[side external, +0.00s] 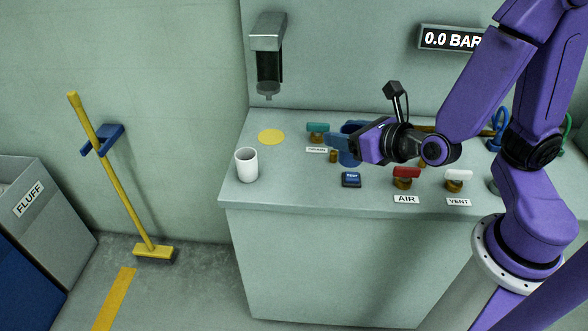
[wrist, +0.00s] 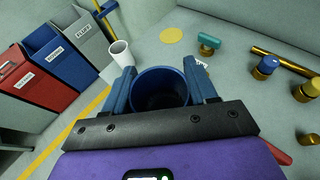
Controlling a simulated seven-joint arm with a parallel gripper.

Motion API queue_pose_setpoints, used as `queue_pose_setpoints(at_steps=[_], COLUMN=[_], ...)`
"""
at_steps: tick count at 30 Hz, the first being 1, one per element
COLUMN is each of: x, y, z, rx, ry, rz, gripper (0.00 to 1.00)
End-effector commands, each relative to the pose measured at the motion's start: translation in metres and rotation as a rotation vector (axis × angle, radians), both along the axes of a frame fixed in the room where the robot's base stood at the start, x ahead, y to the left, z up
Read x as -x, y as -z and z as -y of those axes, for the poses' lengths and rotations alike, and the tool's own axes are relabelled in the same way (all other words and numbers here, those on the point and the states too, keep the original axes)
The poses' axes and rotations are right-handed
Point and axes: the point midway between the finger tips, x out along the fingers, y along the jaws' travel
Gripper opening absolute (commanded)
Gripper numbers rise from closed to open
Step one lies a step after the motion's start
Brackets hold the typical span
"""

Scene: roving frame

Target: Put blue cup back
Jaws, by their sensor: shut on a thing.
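The blue cup (wrist: 160,84) is upright between the two fingers of my gripper (wrist: 164,88) in the wrist view, its open mouth facing the camera and its inside dark. In the side external view the blue cup (side external: 348,146) shows partly behind my gripper (side external: 354,147), above the counter near the DRAIN label. My gripper is shut on the cup. Whether the cup's base touches the counter cannot be told.
A white cup (side external: 247,165) stands at the counter's front left, near a yellow disc (side external: 271,137) under a wall dispenser (side external: 267,55). Red AIR (side external: 406,173) and white VENT (side external: 458,175) valves, a teal valve (side external: 318,129) and a small blue box (side external: 351,179) surround my gripper.

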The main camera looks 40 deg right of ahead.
Motion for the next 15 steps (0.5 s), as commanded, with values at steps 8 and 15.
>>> queue_pose_setpoints(at_steps=[8,15], x=[-0.026,-0.048], y=[0.012,0.022], z=[-0.007,-0.012], rx=[0.002,0.001], ry=[0.001,0.003], rz=[-0.001,-0.001], gripper=[0.22,0.22])
